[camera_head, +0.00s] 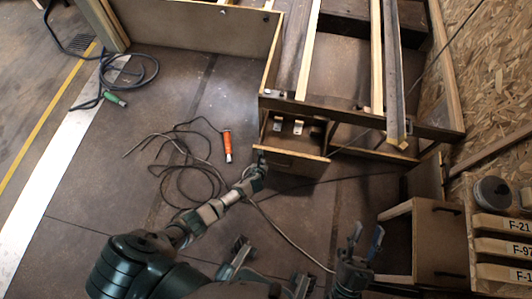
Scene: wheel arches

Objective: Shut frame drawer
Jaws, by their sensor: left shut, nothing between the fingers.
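The frame drawer (292,163) is a small wooden box below the front of the wooden frame (350,117). It is pulled out, and its open top shows a few small light pieces inside. My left gripper (259,164) is shut and empty, at the left end of the drawer's front panel. I cannot tell whether it touches the panel. My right gripper (364,243) is low in the view, right of centre, well away from the drawer. Its two fingers stand apart with nothing between them.
An orange-handled tool (227,146) and its dark cable lie on the floor left of the drawer. A green-ended cable (115,99) lies farther left. A wooden cabinet (440,240) and labelled bins (503,248) stand at the right. Floor before the drawer is mostly clear.

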